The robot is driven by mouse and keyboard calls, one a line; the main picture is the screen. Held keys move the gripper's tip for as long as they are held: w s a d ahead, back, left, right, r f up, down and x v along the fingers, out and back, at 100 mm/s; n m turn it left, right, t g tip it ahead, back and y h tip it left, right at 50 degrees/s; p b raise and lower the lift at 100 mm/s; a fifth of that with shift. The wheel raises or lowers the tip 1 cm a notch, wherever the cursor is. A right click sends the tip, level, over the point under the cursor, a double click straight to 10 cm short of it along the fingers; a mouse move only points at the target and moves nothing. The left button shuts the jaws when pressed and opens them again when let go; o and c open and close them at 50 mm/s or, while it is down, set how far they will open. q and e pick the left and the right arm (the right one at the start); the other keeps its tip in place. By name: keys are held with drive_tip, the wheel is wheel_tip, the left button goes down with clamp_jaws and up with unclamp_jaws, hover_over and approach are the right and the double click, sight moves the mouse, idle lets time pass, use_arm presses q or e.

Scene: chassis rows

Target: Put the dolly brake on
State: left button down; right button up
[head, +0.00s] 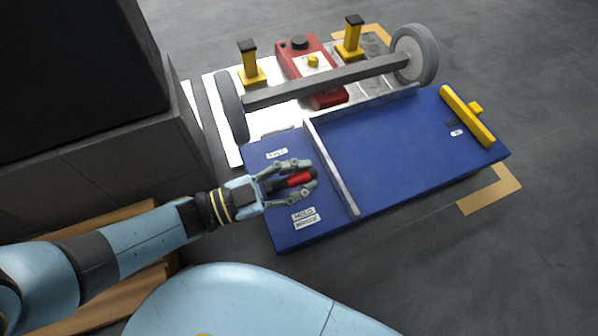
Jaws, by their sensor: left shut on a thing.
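The blue dolly (385,150) lies on the floor, with a raised grey rail across its deck. A red handle with a dark end (299,179), seemingly the brake lever, is on the left part of the deck. My left gripper (308,179) is shut on this handle, one finger on each side. A small white label (277,153) sits above the handle and two white labels (305,217) sit below it; their print is too blurred to read surely. The handle's base is partly hidden by my gripper. My right gripper is out of view.
An axle with two grey wheels (325,81) stands behind the dolly, over a white plate with a red unit (312,62) and two yellow posts (352,40). A yellow bar (467,116) edges the dolly's right end. A dark cabinet (95,140) stands left. Floor at right is clear.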

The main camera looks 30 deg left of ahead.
use_arm(q)
drive_tip(key=shift+s+d+f, duration=0.15)
drive_tip(key=shift+s+f, duration=0.1)
drive_tip(key=shift+s, duration=0.1)
drive_tip(key=c, duration=1.3)
unclamp_jaws()
drive_tip(key=shift+c, duration=0.2)
drive_tip(key=shift+o, duration=1)
drive_tip(key=shift+w, duration=0.1)
drive_tip(key=shift+r, duration=0.1)
drive_tip(key=v, duration=1.2)
